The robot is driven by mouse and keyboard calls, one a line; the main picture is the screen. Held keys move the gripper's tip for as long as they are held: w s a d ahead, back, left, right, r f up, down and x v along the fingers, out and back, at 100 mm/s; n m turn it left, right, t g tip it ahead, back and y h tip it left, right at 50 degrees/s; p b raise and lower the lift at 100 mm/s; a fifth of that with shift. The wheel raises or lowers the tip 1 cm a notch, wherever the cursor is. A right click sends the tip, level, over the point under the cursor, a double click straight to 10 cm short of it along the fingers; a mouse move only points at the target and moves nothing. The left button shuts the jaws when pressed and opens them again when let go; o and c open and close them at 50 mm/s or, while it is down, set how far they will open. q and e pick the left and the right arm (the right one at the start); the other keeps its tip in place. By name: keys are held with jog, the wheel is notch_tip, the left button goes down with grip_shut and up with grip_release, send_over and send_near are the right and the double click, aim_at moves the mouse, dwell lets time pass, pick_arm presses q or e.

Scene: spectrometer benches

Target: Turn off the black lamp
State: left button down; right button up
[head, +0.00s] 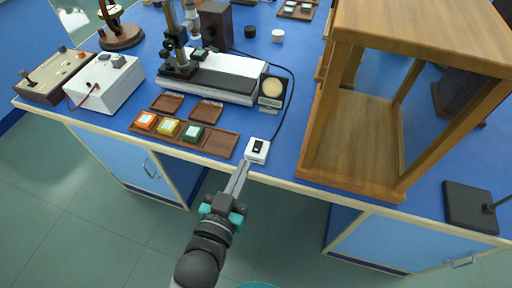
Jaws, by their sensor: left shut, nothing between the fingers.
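A small white switch box (257,150) with a black rocker sits at the front edge of the blue bench. A black cable runs from it up and back toward a dark box-shaped housing (216,24), which may be the black lamp. I cannot tell whether it is lit. My left gripper (245,165) is shut and empty, its fingertips just at the front-left of the switch box. I cannot tell whether they touch it. My right gripper is not in view.
A wooden frame case (352,185) stands right of the switch. A dark base (468,205) sits far right.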

pick_arm(q)
jog(key=b, duration=0.2)
send_over(257, 152)
jog(key=shift+s+f, duration=0.2)
jog(key=shift+f, duration=0.45)
notch_tip(257, 152, down, 3)
jog(key=shift+r+b, duration=0.1)
jog(key=shift+b, duration=0.55)
jog(key=shift+w+f, duration=0.15)
jog(key=shift+f, duration=0.45)
